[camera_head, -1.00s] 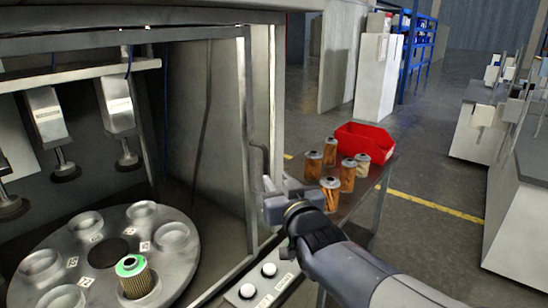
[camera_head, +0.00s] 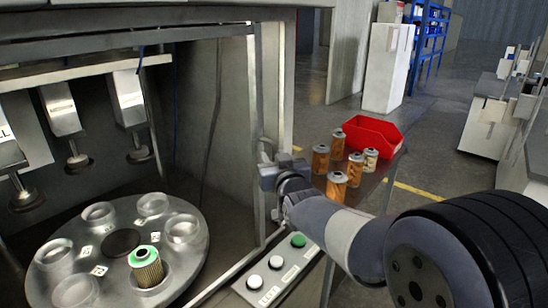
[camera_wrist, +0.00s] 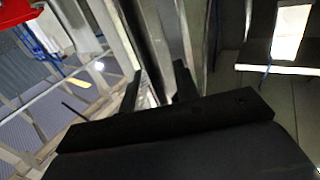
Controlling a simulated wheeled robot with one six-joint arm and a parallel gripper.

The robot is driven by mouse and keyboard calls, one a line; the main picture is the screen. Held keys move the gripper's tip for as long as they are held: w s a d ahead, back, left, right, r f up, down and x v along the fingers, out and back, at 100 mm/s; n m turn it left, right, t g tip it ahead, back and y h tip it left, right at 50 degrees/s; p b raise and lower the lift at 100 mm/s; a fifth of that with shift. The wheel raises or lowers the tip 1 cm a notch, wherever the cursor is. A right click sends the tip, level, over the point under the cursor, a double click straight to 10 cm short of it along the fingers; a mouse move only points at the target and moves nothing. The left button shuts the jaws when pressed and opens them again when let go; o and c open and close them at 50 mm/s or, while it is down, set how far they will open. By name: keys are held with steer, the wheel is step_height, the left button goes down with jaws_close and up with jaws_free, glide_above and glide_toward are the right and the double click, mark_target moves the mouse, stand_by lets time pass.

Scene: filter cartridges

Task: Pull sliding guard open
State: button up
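The machine's opening is uncovered. Upright metal frame parts of the guard (camera_head: 275,85) stand at its right side, with a handle (camera_head: 262,150) on them. My gripper (camera_head: 266,172) is at the lower part of this handle, close to or touching it. In the wrist view my gripper (camera_wrist: 158,90) shows two dark fingers apart, with pale upright bars between and behind them. Whether the fingers press on the handle is hidden. Inside the machine, a green-topped filter cartridge (camera_head: 147,268) stands in a cup of the round metal turntable (camera_head: 190,255).
A button panel (camera_head: 262,287) with white and green buttons lies below my gripper. A side table (camera_head: 366,203) holds several orange and tan cartridges (camera_head: 336,187) and a red bin (camera_head: 372,136). Press heads (camera_head: 130,110) hang over the turntable. Open floor lies to the right.

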jaws_close()
steer(key=shift+s+a, duration=0.1)
stand_by(0.6)
